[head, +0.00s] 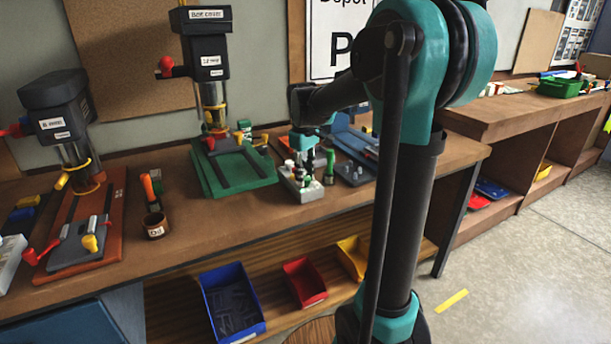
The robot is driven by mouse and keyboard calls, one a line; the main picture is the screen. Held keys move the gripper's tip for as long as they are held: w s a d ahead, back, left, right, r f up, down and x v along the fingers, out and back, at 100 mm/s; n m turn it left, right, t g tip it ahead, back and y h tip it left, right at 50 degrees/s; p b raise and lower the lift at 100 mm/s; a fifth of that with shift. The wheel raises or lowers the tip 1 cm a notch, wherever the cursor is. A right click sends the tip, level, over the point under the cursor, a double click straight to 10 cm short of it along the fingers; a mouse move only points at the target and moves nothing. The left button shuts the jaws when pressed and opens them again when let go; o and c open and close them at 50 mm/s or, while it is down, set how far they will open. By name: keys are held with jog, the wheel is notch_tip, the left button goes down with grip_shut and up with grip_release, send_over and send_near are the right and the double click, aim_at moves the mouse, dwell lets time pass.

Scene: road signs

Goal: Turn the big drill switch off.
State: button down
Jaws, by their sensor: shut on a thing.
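A tall drill press (209,70) with a green base (232,170) stands at the back middle of the workbench. A shorter, dark-headed drill press (60,120) on an orange-brown base stands at the left. A small grey box (305,188) with green and pale knobs, seemingly the switch box, sits on the bench right of the green base. My gripper (303,168) points down onto this box, its fingers shut on a small part at its top, seemingly the switch. The fingers partly hide that part, so its on or off position cannot be told.
A green-topped bottle (329,167) stands close right of the box, with blue and grey tools (355,150) behind. Blue (232,303), red (305,282) and yellow (353,256) bins sit below. The bench's front strip is clear.

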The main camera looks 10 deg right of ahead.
jog(key=m, duration=0.5)
jog(key=shift+w+m, duration=0.1)
jog(key=shift+m, duration=0.3)
dwell(0.4)
jog(key=c, duration=1.2)
grip_release()
jog(key=shift+r, duration=0.1)
jog(key=r, duration=1.1)
jog(key=shift+a+r, duration=0.3)
jog(key=shift+r, duration=0.1)
jog(key=s+d+f+t, duration=0.1)
jog(key=s+f, duration=0.6)
jog(key=f, duration=0.2)
jog(key=s+d+f+m+t, duration=0.1)
jog(key=s+d+f, duration=0.1)
jog(key=s+f, duration=0.6)
jog(key=s+d+f+m+t, duration=0.1)
jog(key=s+d+f, duration=0.1)
jog(key=s+f, duration=0.5)
jog(key=shift+s+f+t, duration=0.2)
jog(key=shift+f+t, duration=0.2)
jog(key=shift+f, duration=1.2)
